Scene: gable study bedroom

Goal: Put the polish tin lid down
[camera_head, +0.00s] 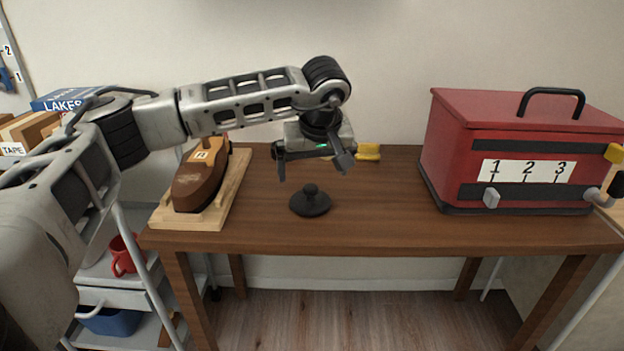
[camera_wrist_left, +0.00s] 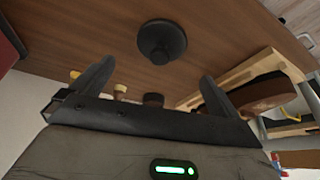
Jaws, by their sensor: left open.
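The polish tin lid (camera_head: 310,203), a dark round disc with a knob on top, lies flat on the brown wooden table (camera_head: 390,225), knob up. It also shows in the left wrist view (camera_wrist_left: 162,44), upper middle. My left gripper (camera_head: 313,169) is open and empty above and slightly behind the lid, its fingers apart and pointing down. In the left wrist view its two fingers (camera_wrist_left: 157,72) show with a clear gap, and the lid is apart from them. My right gripper is not in view. I cannot make out the tin itself.
A brown shoe-like form on a pale wooden board (camera_head: 236,190) stands left of the lid. A red box (camera_head: 450,120) with sliders numbered 1, 2, 3 stands at the right. A yellow object (camera_head: 368,152) lies behind my gripper. The table between lid and box is clear.

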